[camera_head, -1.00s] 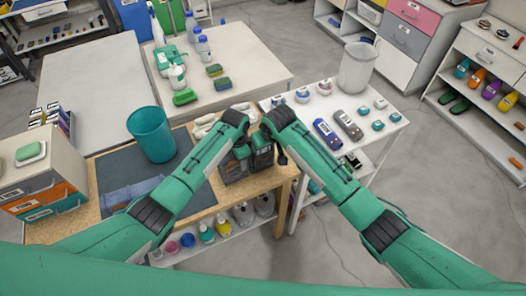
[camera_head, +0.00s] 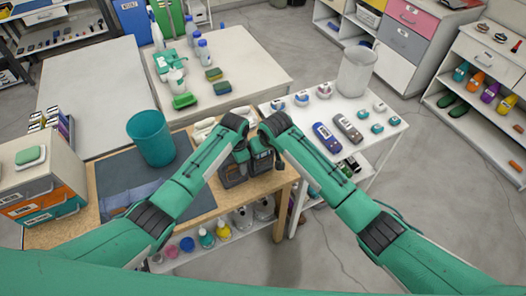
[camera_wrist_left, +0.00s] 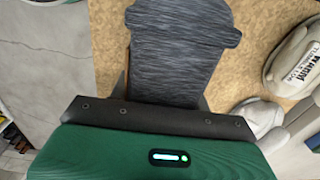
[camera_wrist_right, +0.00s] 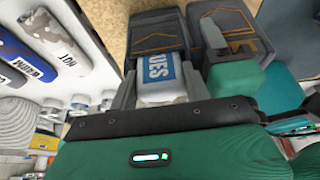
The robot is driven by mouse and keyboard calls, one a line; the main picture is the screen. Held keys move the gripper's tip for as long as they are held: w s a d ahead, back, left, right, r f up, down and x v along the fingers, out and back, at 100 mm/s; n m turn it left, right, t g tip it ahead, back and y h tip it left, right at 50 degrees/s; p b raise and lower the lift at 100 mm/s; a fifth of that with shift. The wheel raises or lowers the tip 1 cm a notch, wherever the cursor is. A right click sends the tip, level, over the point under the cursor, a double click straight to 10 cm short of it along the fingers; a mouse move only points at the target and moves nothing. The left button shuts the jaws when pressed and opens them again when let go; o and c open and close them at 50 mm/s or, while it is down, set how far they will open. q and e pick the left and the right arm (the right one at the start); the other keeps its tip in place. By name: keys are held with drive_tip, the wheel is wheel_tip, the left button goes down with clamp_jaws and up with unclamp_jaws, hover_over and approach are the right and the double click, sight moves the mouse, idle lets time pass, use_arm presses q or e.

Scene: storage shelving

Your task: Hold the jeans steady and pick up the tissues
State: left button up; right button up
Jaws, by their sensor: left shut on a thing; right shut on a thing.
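The folded dark grey-blue jeans (camera_wrist_left: 180,45) fill the middle of the left wrist view, and their pockets with orange stitching (camera_wrist_right: 155,38) show in the right wrist view. My left gripper (camera_wrist_left: 165,98) is shut on the jeans; its fingertips are mostly hidden there. The tissues (camera_wrist_right: 160,78), a white pack with a blue label ending in "UES", sit between the fingers of my right gripper (camera_wrist_right: 160,90), which is shut on them. In the head view both grippers are close together at the wooden table's right end, and the tissues are hard to make out.
A teal bin (camera_head: 150,137) stands on the wooden table (camera_head: 205,205) to the left. White shoes (camera_wrist_left: 290,62) lie beside the jeans. Bottles stand on the shelf below.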

wheel_tip(320, 180, up, 10)
drive_tip(key=shift+f, duration=0.25)
use_arm(q)
drive_tip(key=o, duration=1.4)
wheel_tip(320, 180, up, 12)
drive_tip(key=shift+r, duration=0.1)
